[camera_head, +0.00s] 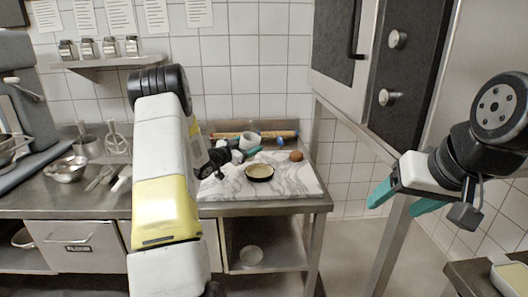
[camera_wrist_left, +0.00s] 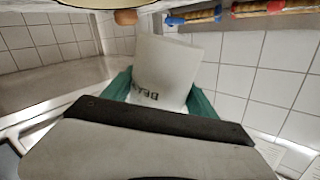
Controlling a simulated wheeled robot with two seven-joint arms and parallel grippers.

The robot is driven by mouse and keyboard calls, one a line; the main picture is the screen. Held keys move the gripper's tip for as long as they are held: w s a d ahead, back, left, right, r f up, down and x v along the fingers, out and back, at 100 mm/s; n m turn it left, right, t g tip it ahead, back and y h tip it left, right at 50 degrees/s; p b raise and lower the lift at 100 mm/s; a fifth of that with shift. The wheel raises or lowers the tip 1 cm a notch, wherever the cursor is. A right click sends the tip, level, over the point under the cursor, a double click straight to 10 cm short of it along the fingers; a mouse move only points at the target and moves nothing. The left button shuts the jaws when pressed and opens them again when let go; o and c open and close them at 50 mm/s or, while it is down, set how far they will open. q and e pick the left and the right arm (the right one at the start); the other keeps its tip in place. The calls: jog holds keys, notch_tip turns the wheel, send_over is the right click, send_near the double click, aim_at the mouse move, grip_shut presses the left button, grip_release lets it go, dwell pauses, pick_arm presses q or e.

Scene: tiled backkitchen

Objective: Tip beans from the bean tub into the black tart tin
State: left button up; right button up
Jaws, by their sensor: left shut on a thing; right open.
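The bean tub (camera_head: 249,139) is a small white tub at the back of the marble board, with dark lettering that shows upside down in the left wrist view (camera_wrist_left: 166,62). My left gripper (camera_head: 247,152) is shut on it, with a teal finger on each side in the left wrist view (camera_wrist_left: 160,97). The tub looks a little tilted; its contents are hidden. The black tart tin (camera_head: 259,179) lies on the board, nearer than the tub, with a pale inside. My right gripper (camera_head: 396,199) is open and empty, out to the right of the counter.
The marble board (camera_head: 290,180) has bare room right of the tin. A brown round thing (camera_head: 296,156) sits at its back right. Rolling pins (camera_head: 280,135) lie along the wall. Bowls and utensils (camera_head: 100,178) stand at left. A tall oven (camera_head: 400,70) is at right.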

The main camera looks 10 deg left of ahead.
aim_at(249, 135)
pick_arm(q)
jog(key=shift+w+f+m, duration=0.1)
jog(key=shift+f+m, duration=0.2)
jog(key=shift+m, duration=0.4)
jog(key=shift+a+f+m+g+y, duration=0.15)
jog(key=shift+f+m+y, duration=0.25)
jog(key=shift+m, duration=0.5)
jog(key=shift+a+f+m+g+y, duration=0.1)
jog(key=shift+f+m+g+y, duration=0.1)
jog(key=shift+f+m, duration=0.55)
jog(key=shift+d+m+y, duration=0.15)
jog(key=shift+m+y, duration=0.15)
jog(key=shift+m, duration=0.85)
jog(key=m, duration=0.1)
jog(key=r+m+y, duration=0.1)
jog(key=m, duration=0.1)
jog(key=shift+d, duration=0.15)
